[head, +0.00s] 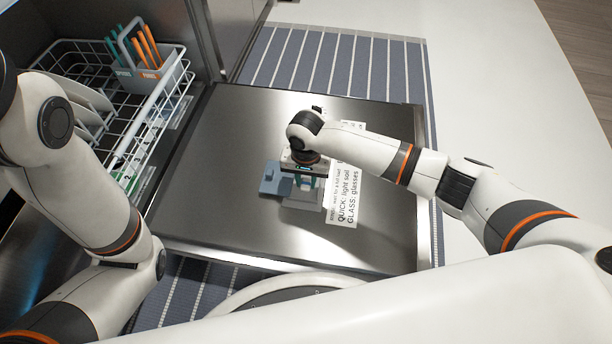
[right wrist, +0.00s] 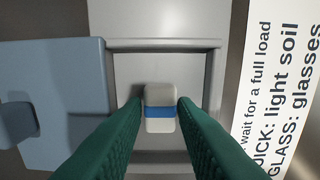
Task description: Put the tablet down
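The tablet (right wrist: 160,108) is a small white block with a blue band, seen in the right wrist view. My right gripper (right wrist: 161,106) has its two green fingers at the tablet's sides, closed on it with no clear gap. Tablet and fingertips are over the square grey compartment of the dispenser (right wrist: 212,75); whether the tablet touches its floor I cannot tell. The blue-grey lid (right wrist: 60,100) is open to the left. In the head view, my right gripper (head: 304,183) points down at the dispenser, and the tablet cannot be made out. My left gripper is out of view.
The steel dishwasher door (head: 230,150) lies open and flat. A printed note (head: 345,200) lies on it, right of the dispenser. A wire rack (head: 150,130) with plates and a cutlery basket (head: 155,75) stands at left. A striped runner (head: 330,60) lies beyond the door.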

